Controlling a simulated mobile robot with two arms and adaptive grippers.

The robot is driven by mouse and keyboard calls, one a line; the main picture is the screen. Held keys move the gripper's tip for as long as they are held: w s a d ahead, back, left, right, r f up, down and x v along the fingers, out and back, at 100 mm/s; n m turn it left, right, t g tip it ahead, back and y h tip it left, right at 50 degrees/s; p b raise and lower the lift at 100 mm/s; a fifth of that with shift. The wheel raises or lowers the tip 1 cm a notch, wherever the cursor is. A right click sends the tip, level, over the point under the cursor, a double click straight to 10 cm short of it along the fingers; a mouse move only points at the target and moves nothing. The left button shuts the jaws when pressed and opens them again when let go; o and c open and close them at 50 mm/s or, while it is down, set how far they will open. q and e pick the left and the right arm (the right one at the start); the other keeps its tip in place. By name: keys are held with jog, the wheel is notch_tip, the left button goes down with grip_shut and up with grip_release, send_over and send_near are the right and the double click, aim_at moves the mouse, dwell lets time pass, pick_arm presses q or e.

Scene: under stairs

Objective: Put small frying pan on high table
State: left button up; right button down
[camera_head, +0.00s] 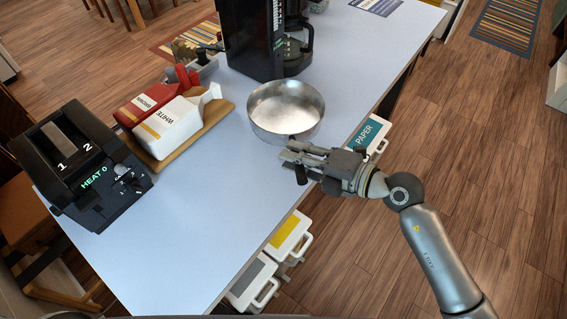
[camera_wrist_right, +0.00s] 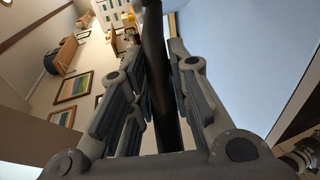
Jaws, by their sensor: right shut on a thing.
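The small frying pan (camera_head: 286,106) is a round silver metal pan, empty, over the right part of the high table (camera_head: 200,215), near its edge. I cannot tell whether its base touches the pale blue top. My right gripper (camera_head: 296,160) is shut on the pan's dark handle, just in front of the pan. In the right wrist view the black handle (camera_wrist_right: 158,75) runs between the fingers of the right gripper (camera_wrist_right: 158,70). My left gripper is not in view.
A black toaster (camera_head: 85,165) stands at the left. Red and white bread bags (camera_head: 175,128) lie on a wooden board beside it. A black coffee maker (camera_head: 250,40) stands behind the pan. White bins (camera_head: 287,235) stand below the table edge. The front tabletop is clear.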

jog(key=a+f, duration=0.2)
jog(key=f, duration=0.3)
jog(key=shift+w+a+f, duration=0.2)
jog(key=shift+w+a, duration=0.2)
jog(key=shift+f, duration=0.5)
jog(key=shift+f, duration=0.15)
jog(key=c, duration=1.3)
grip_release()
jog(key=shift+f, duration=0.1)
